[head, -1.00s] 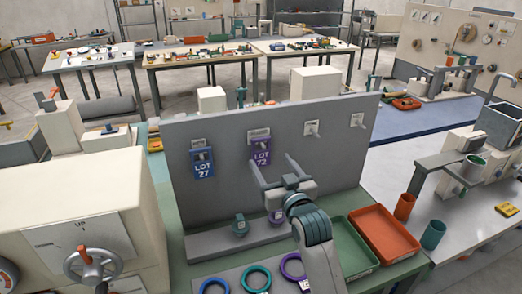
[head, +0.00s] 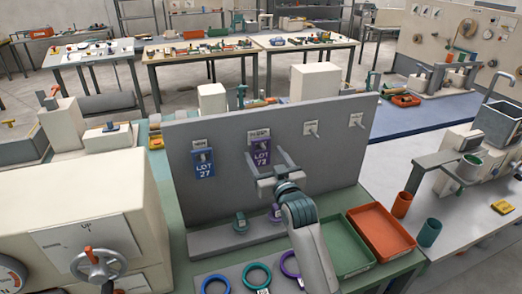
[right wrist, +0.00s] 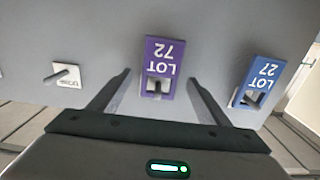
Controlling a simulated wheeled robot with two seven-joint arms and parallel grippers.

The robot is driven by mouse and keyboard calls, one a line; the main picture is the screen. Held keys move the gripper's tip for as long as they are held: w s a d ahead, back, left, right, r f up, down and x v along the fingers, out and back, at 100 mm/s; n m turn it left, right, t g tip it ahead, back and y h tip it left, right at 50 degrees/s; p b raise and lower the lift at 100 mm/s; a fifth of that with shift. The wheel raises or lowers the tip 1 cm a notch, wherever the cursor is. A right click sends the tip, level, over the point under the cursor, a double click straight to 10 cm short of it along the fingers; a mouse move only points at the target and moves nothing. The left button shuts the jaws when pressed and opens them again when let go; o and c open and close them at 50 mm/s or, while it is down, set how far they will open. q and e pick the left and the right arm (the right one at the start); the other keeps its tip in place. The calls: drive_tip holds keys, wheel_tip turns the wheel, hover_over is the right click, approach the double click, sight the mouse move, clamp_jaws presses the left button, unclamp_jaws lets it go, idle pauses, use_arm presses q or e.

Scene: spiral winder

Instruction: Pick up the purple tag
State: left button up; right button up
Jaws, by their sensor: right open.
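The purple tag (head: 261,157), marked LOT 72, hangs on a peg on the grey upright panel; in the right wrist view (right wrist: 163,54) it appears upside down. My right gripper (head: 265,155) is open and empty in front of the panel, partly overlapping the tag in the head view. In the right wrist view its two fingers (right wrist: 160,76) point toward the panel, one on each side of the tag's lower picture half, with gaps on both sides. I cannot tell how much depth separates the fingertips from the tag. My left gripper is out of view.
A blue tag (head: 204,169), marked LOT 27, hangs to the left on the grey panel (head: 225,133). Coloured rings (head: 257,275) lie below, beside green (head: 338,262) and orange trays (head: 397,249).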

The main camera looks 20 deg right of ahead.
drive_tip(key=shift+w, duration=0.6)
drive_tip(key=shift+c, duration=0.3)
drive_tip(key=c, duration=1.1)
drive_tip(key=shift+r, duration=0.1)
drive_tip(key=shift+r+b, duration=0.5)
drive_tip(key=s+b, duration=0.5)
drive_tip(key=s, duration=1.3)
drive_tip(key=shift+d+r+b, duration=0.15)
drive_tip(key=shift+d+b, duration=0.15)
drive_tip(key=shift+b, duration=0.05)
